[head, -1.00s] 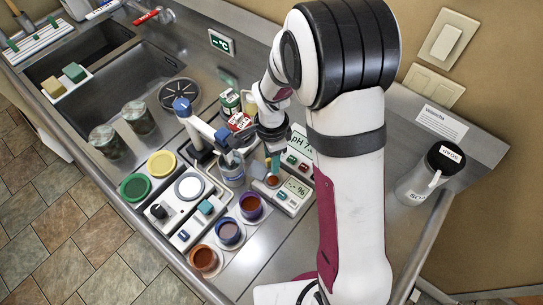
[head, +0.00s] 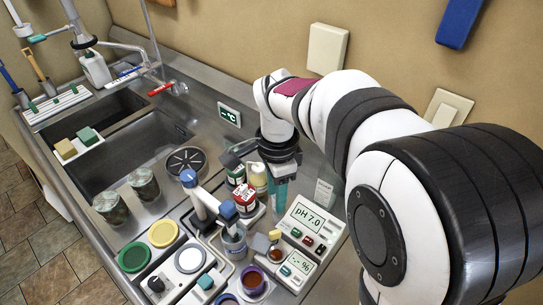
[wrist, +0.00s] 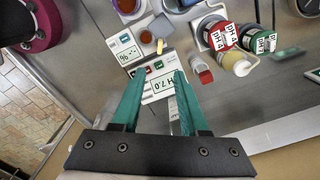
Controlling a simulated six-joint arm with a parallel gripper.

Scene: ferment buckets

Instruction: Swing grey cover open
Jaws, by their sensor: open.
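The grey cover (head: 261,243) is a small plate with a yellow tab (head: 275,235), on the meter with the "%" display (head: 299,264). A brown round well (head: 277,255) shows uncovered beside it. The cover looks raised, but I cannot tell its exact angle. In the wrist view the grey cover (wrist: 147,37) is ahead of the fingertips, its yellow tab (wrist: 160,46) toward me. My gripper (head: 280,198) has teal fingers and hangs above the counter, behind the meters. In the wrist view my gripper (wrist: 160,74) is open and empty, apart from the cover.
The pH 7.0 meter (head: 308,222) lies between my gripper and the cover in the wrist view. Red and green pH bottles (head: 245,195) stand close to the left of my gripper. A blue-topped jointed stand (head: 205,197) is farther left. Purple-rimmed cup (head: 253,279) stands in front.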

